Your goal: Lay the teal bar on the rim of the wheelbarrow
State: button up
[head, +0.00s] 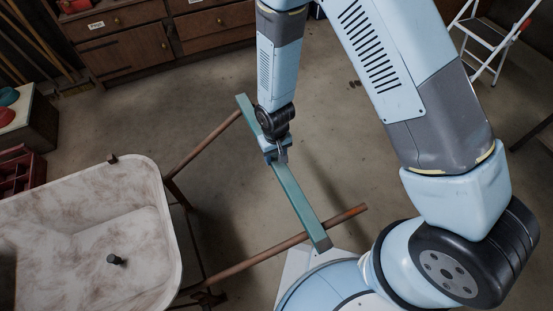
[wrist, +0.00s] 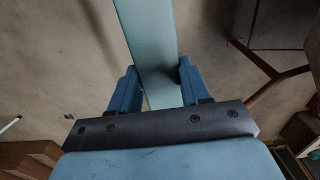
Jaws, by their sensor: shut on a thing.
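The teal bar (head: 296,196) is a long, straight bar with a dark end cap at its lower end. My gripper (head: 277,155) is shut on it a little above its middle in the head view. In the wrist view the teal bar (wrist: 148,45) runs between the two blue fingers of my gripper (wrist: 155,88) and out of the top of the picture. The wheelbarrow (head: 170,215) stands at the lower left, with a pale, stained tray. The bar is to the right of the tray, apart from its rim, and overlaps the brown handles in the picture.
Two brown handles (head: 272,253) reach right from the wheelbarrow. A small dark knob-like thing (head: 116,260) is in the tray. A wooden cabinet (head: 125,45) stands at the back, a white stepladder (head: 485,40) at the top right. Open concrete floor lies between.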

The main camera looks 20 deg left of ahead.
grip_shut()
jog(key=shift+r, duration=0.1)
